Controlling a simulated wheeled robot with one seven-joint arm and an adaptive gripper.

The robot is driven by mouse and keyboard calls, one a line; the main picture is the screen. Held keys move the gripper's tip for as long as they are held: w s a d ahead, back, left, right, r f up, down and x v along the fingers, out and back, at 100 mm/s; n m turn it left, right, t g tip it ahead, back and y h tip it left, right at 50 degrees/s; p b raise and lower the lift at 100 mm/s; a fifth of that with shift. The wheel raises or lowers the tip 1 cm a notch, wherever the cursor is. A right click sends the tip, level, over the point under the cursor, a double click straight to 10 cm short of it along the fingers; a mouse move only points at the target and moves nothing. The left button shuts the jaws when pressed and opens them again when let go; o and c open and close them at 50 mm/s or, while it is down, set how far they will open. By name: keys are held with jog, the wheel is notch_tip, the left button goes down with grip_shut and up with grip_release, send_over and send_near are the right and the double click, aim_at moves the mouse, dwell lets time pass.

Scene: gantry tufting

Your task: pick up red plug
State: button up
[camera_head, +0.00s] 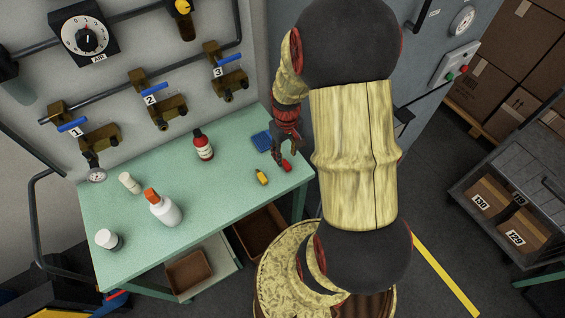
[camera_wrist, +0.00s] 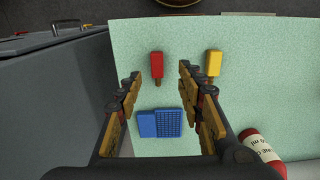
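The red plug (camera_wrist: 157,66) lies on the light green table, with a small brownish tip pointing toward my gripper in the wrist view. It also shows in the head view (camera_head: 286,165) near the table's right edge. My gripper (camera_wrist: 160,80) is open and empty, with its fingers apart. In the wrist view the plug appears between and just beyond the fingertips. In the head view my gripper (camera_head: 283,152) is above the table's right end, close to the plug. I cannot tell the exact height between them.
A yellow plug (camera_wrist: 213,64) lies beside the red one. A blue tray-like item (camera_wrist: 168,122) lies below the fingers. A red bottle (camera_head: 203,146), a white bottle with orange cap (camera_head: 164,208) and small white containers (camera_head: 108,240) stand farther left on the table (camera_head: 235,185).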

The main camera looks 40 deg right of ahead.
aim_at(286, 164)
notch_tip(286, 164, down, 2)
jog(key=shift+w+d+f, duration=0.1)
jog(key=shift+d, duration=0.05)
notch_tip(286, 164, down, 5)
jog(key=shift+w+d+r+b, duration=0.1)
jog(key=shift+d+b, duration=0.05)
jog(key=shift+b, duration=0.45)
jog(key=shift+c, duration=0.6)
jog(key=c, duration=0.8)
grip_shut()
